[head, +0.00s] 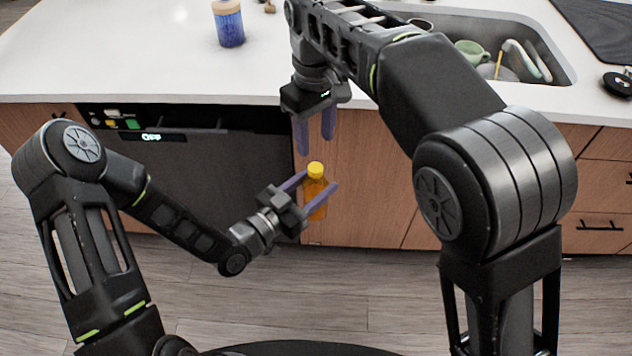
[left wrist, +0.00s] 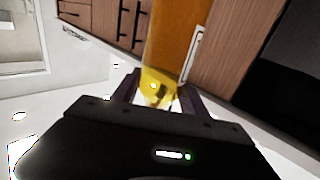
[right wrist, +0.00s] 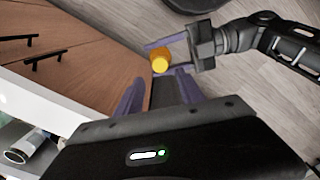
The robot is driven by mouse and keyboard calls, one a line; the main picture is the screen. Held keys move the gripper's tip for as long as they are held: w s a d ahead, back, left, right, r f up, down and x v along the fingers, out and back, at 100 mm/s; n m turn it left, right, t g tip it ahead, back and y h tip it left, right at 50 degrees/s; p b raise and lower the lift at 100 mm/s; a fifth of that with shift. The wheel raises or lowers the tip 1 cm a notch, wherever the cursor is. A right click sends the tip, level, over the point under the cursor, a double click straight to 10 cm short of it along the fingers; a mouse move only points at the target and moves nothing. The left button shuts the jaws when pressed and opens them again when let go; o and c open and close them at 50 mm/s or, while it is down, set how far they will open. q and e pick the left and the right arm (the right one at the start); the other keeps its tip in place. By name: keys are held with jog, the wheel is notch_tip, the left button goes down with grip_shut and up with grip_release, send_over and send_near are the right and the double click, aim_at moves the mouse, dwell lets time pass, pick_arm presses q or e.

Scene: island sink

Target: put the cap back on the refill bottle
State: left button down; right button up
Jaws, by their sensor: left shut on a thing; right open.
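The orange refill bottle (head: 316,198) is held upright in front of the cabinet. The yellow cap (head: 315,169) sits on its top; I cannot tell how tightly. My left gripper (head: 321,181) is shut on the bottle, with a finger on either side. The left wrist view shows the orange body (left wrist: 177,38) and a yellow part (left wrist: 160,88) near the fingers. My right gripper (head: 315,142) is open and empty, pointing down just above the cap. In the right wrist view the cap (right wrist: 160,62) shows from above, beyond the fingertips.
The white counter (head: 130,50) lies behind, with a blue jar with a wooden-looking lid (head: 229,25). A sink with dishes (head: 490,60) is at the back right. The dark dishwasher front (head: 200,180) and wooden cabinets (head: 370,200) stand close behind the bottle.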

aim_at(316, 167)
jog(key=shift+f, duration=3.9)
jog(key=shift+c, duration=0.3)
grip_shut()
jog(key=shift+o, duration=1)
grip_release()
notch_tip(316, 167, up, 8)
jog(key=shift+f, duration=0.2)
